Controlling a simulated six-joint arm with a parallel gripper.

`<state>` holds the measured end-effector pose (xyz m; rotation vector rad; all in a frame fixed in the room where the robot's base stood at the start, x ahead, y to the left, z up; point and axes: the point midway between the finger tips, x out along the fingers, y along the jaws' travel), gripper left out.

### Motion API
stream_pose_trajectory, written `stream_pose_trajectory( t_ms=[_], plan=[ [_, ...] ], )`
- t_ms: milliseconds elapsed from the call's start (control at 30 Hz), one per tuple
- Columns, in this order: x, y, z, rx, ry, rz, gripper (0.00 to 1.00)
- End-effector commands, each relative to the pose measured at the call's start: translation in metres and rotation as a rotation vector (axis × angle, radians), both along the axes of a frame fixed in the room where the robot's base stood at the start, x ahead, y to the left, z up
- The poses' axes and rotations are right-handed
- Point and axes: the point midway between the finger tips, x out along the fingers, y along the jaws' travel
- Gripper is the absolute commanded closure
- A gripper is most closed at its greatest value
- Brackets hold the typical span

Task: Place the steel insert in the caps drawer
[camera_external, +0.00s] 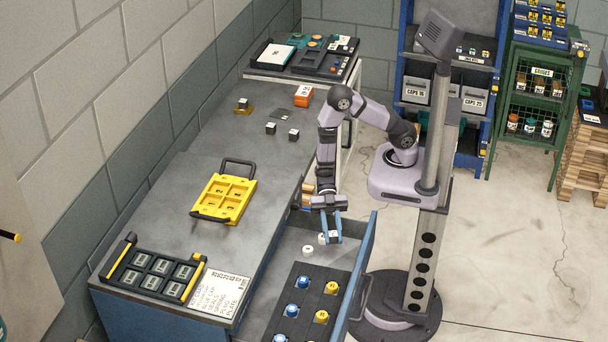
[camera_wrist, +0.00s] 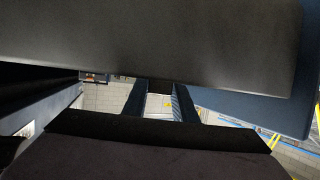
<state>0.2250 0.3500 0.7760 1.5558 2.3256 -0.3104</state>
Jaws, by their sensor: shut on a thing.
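My gripper (camera_external: 332,233) points down over the open caps drawer (camera_external: 268,278), near its right wall. Its blue fingers are shut on a small piece with a pale top, which I take for the steel insert (camera_external: 333,234); the fingers hide most of it. I cannot tell whether it touches the drawer floor. In the wrist view the blue fingers show beside a pale patch, but the piece is not clear. The drawer holds a black tray (camera_external: 312,291) with several blue and yellow caps.
The drawer's raised blue front (camera_external: 361,270) stands close right of my gripper.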

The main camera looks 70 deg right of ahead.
Motion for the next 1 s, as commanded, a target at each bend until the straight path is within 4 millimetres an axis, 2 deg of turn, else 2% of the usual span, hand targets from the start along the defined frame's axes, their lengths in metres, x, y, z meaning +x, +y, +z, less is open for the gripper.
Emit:
stream_pose_trajectory(
  t_ms=[133, 1000],
  plan=[
    [0.000, 0.000, -0.010, 0.002, 0.001, 0.001, 1.00],
    [0.000, 0.000, -0.023, 0.002, 0.000, 0.000, 1.00]
  ],
)
